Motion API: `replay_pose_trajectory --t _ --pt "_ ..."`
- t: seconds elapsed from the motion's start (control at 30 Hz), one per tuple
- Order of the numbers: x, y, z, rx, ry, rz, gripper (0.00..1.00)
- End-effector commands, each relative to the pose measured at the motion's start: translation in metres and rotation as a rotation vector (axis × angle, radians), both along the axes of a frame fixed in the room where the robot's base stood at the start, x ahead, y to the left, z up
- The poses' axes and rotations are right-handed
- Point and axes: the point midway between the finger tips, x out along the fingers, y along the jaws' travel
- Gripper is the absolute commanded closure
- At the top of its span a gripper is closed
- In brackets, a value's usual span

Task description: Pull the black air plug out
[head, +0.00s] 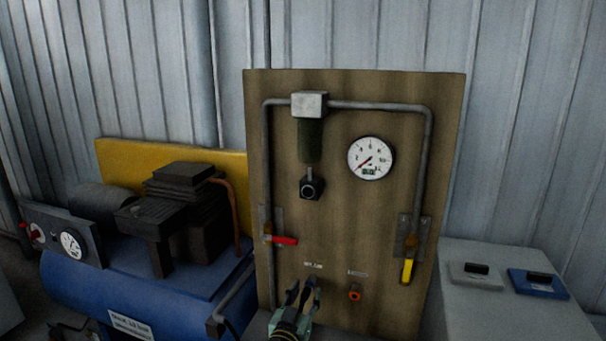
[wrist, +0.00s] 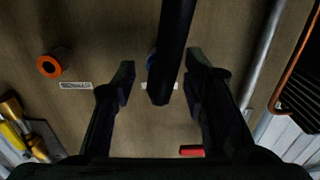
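The black air plug (wrist: 172,45) shows in the wrist view as a long dark cylinder between my two fingers. A bluish ring (wrist: 151,62) shows partly behind it at the panel; I cannot tell how deep the plug sits there. My gripper (wrist: 161,80) is open, with one finger on each side of the plug and a visible gap to each. In the head view my gripper (head: 302,290) is in front of the lower panel, below a small white label, and hides the plug.
The wooden panel (head: 340,235) carries a gauge (head: 370,158), a regulator (head: 310,140), a red lever (head: 284,240), a yellow lever (head: 408,270) and an orange-ringed socket (head: 354,295). A blue compressor (head: 130,290) stands left, a grey cabinet (head: 500,310) right.

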Motion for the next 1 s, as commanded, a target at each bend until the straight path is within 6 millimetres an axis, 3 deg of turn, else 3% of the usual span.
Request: replay_pose_trajectory --t 0.77,1.0 --pt "-0.0001 -0.0003 0.0001 0.000 0.000 -0.001 0.60" --pt "-0.0001 -0.0003 0.0000 0.000 0.000 0.000 0.74"
